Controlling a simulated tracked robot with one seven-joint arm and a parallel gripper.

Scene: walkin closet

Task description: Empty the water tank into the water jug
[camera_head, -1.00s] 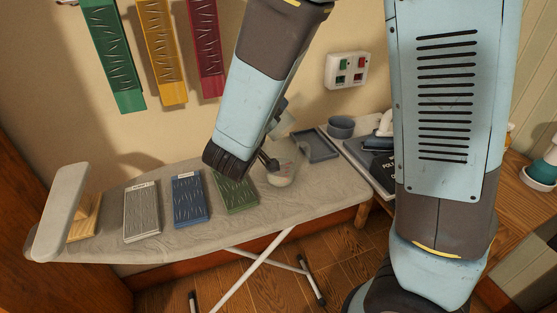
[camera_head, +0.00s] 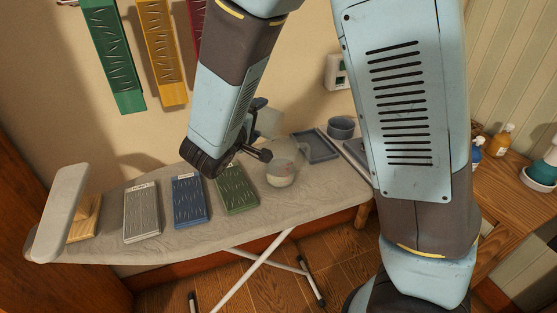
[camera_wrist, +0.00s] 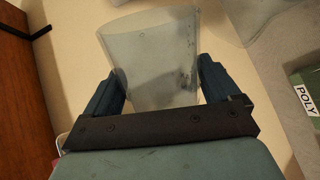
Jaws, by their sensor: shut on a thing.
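My gripper (camera_wrist: 160,92) is shut on a translucent grey water tank (camera_wrist: 155,55), which sits between the two dark fingers in the wrist view. In the head view the tank (camera_head: 268,123) shows only partly behind my gripper (camera_head: 256,148), above the ironing board and up and left of the water jug. The clear, rounded water jug (camera_head: 283,168) stands upright on the board, right of the green stack. My gripper partly overlaps its left side. A pale, see-through shape at the top right of the wrist view may be the jug. I cannot tell the water level in the tank.
A grey tray (camera_head: 316,147) and a round grey bowl (camera_head: 341,127) are behind the jug. Bottles stand on the wooden counter (camera_head: 510,185) at right. Coloured panels hang on the wall.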

